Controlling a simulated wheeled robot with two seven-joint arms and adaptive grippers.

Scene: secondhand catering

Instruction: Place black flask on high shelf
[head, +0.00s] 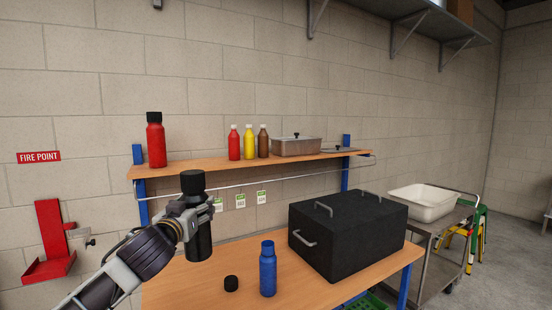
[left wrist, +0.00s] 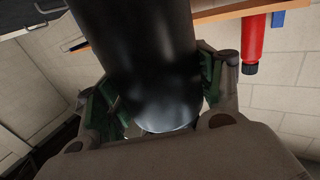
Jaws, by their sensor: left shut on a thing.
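The black flask (head: 197,238) is upright in my left gripper (head: 194,218), which is shut around its body above the wooden bench. In the left wrist view the black flask (left wrist: 150,60) fills the middle, between the two green-padded fingers of my left gripper (left wrist: 150,95). The high shelf (head: 190,165) is a wooden board on blue posts behind the bench. A red flask with a black cap (head: 156,140) stands at its left end; it also shows in the left wrist view (left wrist: 254,38). My right gripper is in neither view.
Red, yellow and brown bottles (head: 248,143) and a steel pan (head: 297,147) stand on the shelf. Bare shelf lies between the red flask and the bottles. An open blue flask (head: 268,270), a black cap (head: 231,284) and a big black box (head: 345,238) are on the bench (head: 195,290).

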